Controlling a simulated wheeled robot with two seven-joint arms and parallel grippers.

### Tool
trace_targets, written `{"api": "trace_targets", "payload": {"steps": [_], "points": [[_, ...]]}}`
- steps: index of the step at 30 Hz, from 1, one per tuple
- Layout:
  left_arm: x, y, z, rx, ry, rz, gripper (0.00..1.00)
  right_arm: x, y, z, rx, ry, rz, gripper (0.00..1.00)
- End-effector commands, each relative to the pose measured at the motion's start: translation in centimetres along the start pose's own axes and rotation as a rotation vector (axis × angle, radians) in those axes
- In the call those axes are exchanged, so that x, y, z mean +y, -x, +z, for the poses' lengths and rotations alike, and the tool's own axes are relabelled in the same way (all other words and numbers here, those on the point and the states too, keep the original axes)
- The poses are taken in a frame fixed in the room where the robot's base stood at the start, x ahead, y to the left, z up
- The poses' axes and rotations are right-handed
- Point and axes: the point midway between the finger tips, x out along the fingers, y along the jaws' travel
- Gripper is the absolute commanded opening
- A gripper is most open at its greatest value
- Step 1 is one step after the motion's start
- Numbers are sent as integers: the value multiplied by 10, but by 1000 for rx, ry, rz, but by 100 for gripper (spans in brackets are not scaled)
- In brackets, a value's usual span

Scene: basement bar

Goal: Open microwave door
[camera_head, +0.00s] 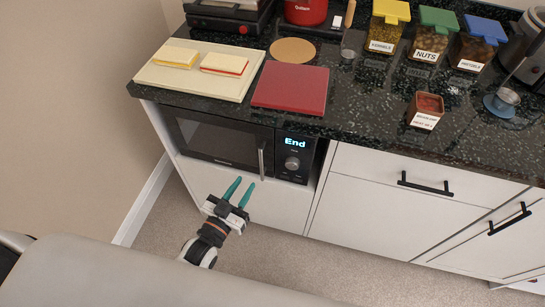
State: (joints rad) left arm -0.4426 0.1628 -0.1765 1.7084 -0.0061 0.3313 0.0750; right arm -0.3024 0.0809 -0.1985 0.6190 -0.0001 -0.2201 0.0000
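The black microwave (205,141) sits in a niche under the counter, at left centre. Its door looks shut. An upright metal handle (262,160) is at the door's right edge. Right of it are the display reading "End" (295,142) and a round knob (292,164). My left gripper (244,182) is in front of and below the microwave in the picture. Its two teal fingers are apart with nothing between them, and their tips point up toward the handle's lower end without visibly touching it. My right gripper is not in view.
The dark speckled countertop (370,115) overhangs the microwave. On it are a cream board (160,75) with two sponge-like blocks, a red board (291,87) and several labelled jars. White drawers with black handles (425,182) are at right. The carpet (180,225) is clear.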

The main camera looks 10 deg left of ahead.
Motion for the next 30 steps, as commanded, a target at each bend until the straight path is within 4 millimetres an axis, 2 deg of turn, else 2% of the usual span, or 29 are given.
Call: {"api": "trace_targets", "payload": {"steps": [5, 9, 15, 21, 29, 30], "points": [[0, -36, 1, -3, 0, 1, 30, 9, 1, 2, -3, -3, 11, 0], [0, -65, 0, -1, 0, 0, 30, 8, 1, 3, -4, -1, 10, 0], [0, -95, -1, 2, 0, 0, 30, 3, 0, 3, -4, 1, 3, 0], [0, -107, -1, 4, -1, 0, 30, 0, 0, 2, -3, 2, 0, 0], [0, -108, -1, 4, 0, 0, 30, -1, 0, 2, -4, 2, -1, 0], [0, -108, -1, 4, 0, 0, 25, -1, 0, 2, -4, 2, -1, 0]]}}
